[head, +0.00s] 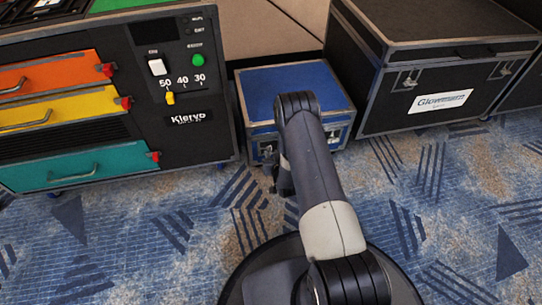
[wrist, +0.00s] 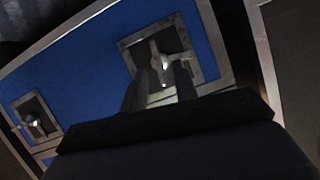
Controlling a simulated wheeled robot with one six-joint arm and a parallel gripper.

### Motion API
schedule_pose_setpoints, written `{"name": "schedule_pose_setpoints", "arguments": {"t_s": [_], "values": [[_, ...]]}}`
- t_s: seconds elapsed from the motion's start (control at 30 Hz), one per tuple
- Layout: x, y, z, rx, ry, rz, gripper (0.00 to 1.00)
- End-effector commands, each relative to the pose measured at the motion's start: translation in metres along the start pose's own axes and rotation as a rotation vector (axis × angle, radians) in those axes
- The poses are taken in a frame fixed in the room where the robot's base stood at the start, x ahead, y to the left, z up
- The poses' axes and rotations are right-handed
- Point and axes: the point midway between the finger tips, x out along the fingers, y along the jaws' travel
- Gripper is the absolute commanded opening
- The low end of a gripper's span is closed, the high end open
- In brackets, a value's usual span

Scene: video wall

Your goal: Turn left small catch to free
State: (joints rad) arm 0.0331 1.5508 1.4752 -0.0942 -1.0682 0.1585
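The small blue case (head: 290,85) with metal edges stands on the carpet in the middle of the head view. Its left catch (head: 267,149) shows beside my arm; its right catch (head: 333,136) is on the same front. My gripper (head: 284,186) is low in front of the case's left part. In the wrist view, a catch (wrist: 161,60) in a square metal plate lies just beyond my gripper (wrist: 158,84). The two fingers are apart, one on each side of its lower part; contact cannot be told. The other catch (wrist: 33,121) is at the left.
A black rack (head: 195,150) with coloured drawers stands close on the left. A large black case (head: 440,75) stands close on the right. Carpet (head: 120,240) is clear in front.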

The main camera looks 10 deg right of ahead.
Motion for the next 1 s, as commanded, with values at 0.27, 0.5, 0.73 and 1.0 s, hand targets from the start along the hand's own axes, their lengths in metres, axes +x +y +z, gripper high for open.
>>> {"name": "schedule_pose_setpoints", "arguments": {"t_s": [0.27,0.5,0.73,1.0], "values": [[0.020,0.000,0.000,0.000,0.000,0.000,0.28],[0.020,0.000,0.000,0.000,-0.001,0.000,0.27],[0.020,0.000,0.000,0.000,-0.001,0.000,0.09],[0.019,-0.001,0.000,-0.026,-0.001,0.011,0.00]]}}
